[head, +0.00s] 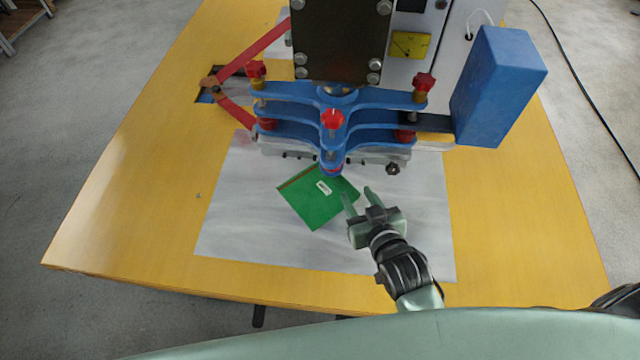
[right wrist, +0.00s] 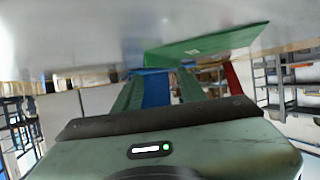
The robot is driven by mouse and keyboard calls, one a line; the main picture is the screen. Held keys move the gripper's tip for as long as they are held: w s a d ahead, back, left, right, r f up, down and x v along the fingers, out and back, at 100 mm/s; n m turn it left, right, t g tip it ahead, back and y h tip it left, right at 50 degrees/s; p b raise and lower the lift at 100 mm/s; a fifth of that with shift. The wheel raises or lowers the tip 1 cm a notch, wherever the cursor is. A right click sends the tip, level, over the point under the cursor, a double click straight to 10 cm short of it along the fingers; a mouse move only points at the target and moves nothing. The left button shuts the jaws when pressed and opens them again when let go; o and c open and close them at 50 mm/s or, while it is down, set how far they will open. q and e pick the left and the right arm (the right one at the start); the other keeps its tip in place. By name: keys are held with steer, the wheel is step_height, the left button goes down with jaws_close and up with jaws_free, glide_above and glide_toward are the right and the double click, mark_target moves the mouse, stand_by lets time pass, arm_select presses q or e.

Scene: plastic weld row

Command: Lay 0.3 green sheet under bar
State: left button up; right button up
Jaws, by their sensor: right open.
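The green sheet (head: 316,205) lies tilted on the pale work surface in front of the welding machine, with a small white label and a red strip near its left edge. Its far corner reaches close to the blue bar assembly (head: 290,118); I cannot tell whether it passes under the bar. My right gripper (head: 358,192) is open and empty, just right of the sheet, its fingers pointing toward the machine. In the right wrist view the sheet (right wrist: 205,45) shows beyond the open fingers (right wrist: 158,90). My left gripper is not in view.
The pale plate (head: 240,235) lies on the yellow table (head: 110,220) and is mostly bare around the sheet. A blue box (head: 497,85) juts out at the machine's right. Red arms (head: 262,48) stand at its left. A black cable (head: 590,105) runs along the floor at right.

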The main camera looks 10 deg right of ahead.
mark_target(347, 181)
steer(key=shift+x, duration=1.05)
steer(key=x, duration=0.3)
steer(key=shift+w+a, duration=0.1)
steer(key=shift+w, duration=0.25)
steer(key=shift+w+f, duration=0.1)
steer(key=shift+w, duration=0.1)
jaws_close()
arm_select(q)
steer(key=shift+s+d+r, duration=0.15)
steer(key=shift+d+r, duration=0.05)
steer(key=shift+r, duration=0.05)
